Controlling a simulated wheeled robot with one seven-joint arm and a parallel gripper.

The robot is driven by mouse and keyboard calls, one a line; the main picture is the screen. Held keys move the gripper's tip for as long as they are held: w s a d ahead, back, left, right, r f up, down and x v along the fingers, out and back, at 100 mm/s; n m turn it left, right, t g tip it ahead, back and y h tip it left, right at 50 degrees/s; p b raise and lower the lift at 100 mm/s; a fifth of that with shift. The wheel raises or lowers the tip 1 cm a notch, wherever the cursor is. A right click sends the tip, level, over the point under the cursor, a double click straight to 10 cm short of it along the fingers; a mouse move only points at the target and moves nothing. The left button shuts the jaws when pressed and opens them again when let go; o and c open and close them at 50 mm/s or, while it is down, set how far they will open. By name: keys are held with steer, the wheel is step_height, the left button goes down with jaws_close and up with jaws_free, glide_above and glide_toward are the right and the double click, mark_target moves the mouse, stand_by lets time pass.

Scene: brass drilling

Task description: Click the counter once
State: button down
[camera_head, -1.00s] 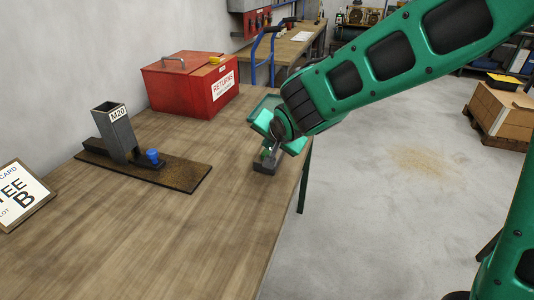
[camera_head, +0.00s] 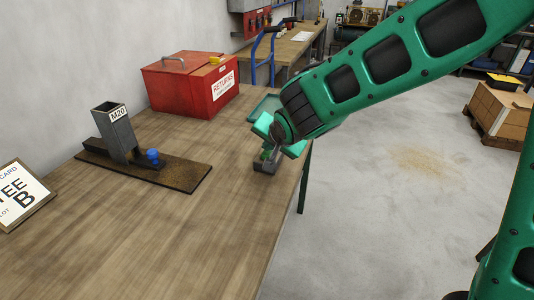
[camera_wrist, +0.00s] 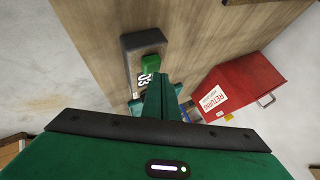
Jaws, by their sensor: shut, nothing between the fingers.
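The counter is a small dark grey block (camera_wrist: 130,58) near the table's right edge, with a green button (camera_wrist: 150,62) and a white digit display (camera_wrist: 145,79) on top. It also shows in the head view (camera_head: 264,167), partly hidden by my gripper. My gripper (camera_wrist: 161,78) is shut and empty. Its green fingertips are close to the counter, beside the display and just short of the button in the wrist view. I cannot tell whether they touch it. In the head view the fingers (camera_head: 271,152) are above the counter's far part.
A red returns box (camera_head: 192,85) stands at the table's back. A rusty plate with a grey M20 holder (camera_head: 117,135) and blue knob (camera_head: 153,156) lies to the left, near a framed card (camera_head: 18,197). The front tabletop is clear.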

mark_target(268, 155)
steer(key=shift+f, duration=0.55)
stand_by(0.9)
steer(key=shift+r, duration=1)
steer(key=shift+r, duration=2.5)
